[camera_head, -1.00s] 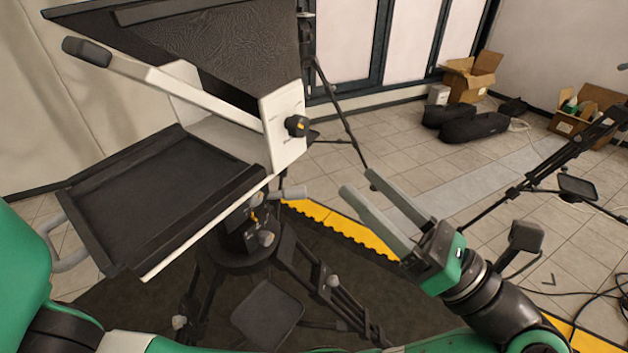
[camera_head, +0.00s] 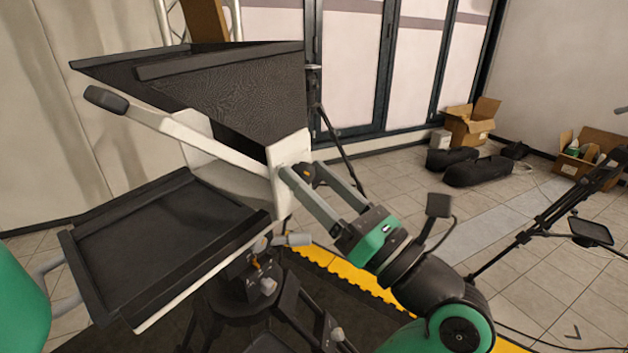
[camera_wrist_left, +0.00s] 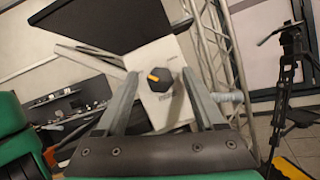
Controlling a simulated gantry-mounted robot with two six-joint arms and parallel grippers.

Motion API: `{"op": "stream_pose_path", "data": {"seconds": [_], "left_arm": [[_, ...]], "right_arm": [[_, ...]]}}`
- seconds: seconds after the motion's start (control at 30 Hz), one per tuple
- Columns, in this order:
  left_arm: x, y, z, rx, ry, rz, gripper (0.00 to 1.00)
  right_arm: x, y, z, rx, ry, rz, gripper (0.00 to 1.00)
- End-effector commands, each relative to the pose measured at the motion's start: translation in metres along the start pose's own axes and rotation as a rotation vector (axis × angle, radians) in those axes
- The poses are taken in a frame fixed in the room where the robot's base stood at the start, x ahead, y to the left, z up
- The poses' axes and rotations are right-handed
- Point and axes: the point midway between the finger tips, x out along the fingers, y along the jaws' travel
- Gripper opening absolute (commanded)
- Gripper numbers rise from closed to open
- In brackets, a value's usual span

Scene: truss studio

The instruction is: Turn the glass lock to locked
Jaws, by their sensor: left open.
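The glass lock (camera_head: 308,174) is a dark round knob with a yellow pointer on a white side plate (camera_head: 290,149) of the teleprompter. In the left wrist view, the lock knob (camera_wrist_left: 161,82) sits between the fingertips, with its yellow pointer toward the upper left. Small markings on the plate are too blurred to read. My left gripper (camera_head: 304,170) is open, with its fingers reaching to either side of the knob. I cannot tell whether they touch it. My right gripper is not in view.
The black hood (camera_head: 220,90) rises above the plate. A long white arm (camera_head: 200,135) and a black tray (camera_head: 160,235) extend left. A tripod head (camera_head: 250,275) supports the rig below. Boxes (camera_head: 470,122) and black bags (camera_head: 478,170) lie far off on the tiled floor.

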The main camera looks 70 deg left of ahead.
Motion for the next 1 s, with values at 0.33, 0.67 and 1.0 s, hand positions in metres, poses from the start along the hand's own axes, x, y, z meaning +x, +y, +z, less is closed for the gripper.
{"op": "stream_pose_path", "data": {"seconds": [0.33, 0.67, 1.0], "left_arm": [[-0.0003, -0.0001, 0.0003, 0.000, 0.000, -0.001, 0.40], [-0.0005, -0.0002, 0.0003, 0.000, 0.000, -0.001, 0.00], [-0.0002, 0.0004, 0.0020, 0.049, -0.001, -0.022, 0.00]], "right_arm": [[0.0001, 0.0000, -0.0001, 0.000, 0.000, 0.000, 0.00], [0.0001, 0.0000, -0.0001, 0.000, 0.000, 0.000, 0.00], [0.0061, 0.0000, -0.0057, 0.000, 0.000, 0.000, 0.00]]}}
